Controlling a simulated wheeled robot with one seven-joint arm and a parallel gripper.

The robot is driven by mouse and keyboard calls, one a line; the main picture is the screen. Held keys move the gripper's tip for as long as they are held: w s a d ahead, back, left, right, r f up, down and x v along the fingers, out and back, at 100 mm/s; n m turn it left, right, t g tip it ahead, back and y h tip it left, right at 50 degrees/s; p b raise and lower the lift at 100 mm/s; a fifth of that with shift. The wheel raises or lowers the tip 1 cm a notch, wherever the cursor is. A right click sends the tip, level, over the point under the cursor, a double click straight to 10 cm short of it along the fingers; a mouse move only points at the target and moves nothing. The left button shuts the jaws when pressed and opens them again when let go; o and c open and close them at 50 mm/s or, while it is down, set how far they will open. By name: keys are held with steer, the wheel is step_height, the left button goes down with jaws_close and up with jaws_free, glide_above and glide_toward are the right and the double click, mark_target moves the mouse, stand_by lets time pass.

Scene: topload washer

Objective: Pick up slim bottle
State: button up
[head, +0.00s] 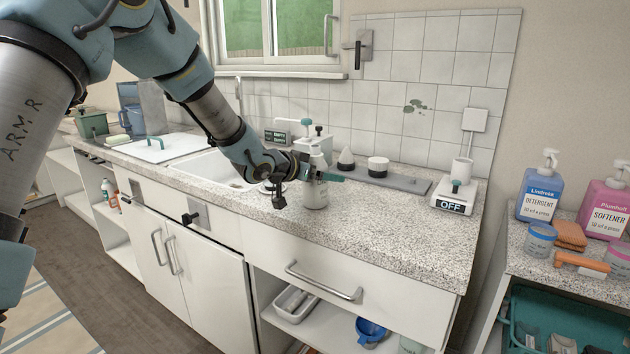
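A slim whitish bottle (315,196) stands upright on the speckled worktop, right of the sink. My gripper (318,177) is at the upper part of this bottle, reaching in from the left. A teal finger crosses in front of the bottle just below its top. The gripper hides part of the bottle's upper end, and I cannot tell whether the fingers touch it or are closed on it.
A white dispenser (313,150) with a dark top stands close behind the bottle. A grey tray (405,182) with small dark-and-white items lies to the right, then a scale (453,197) reading OFF. The worktop's front right (400,240) is clear. The sink (215,170) is left.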

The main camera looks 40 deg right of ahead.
jaws_close()
stand_by(0.8)
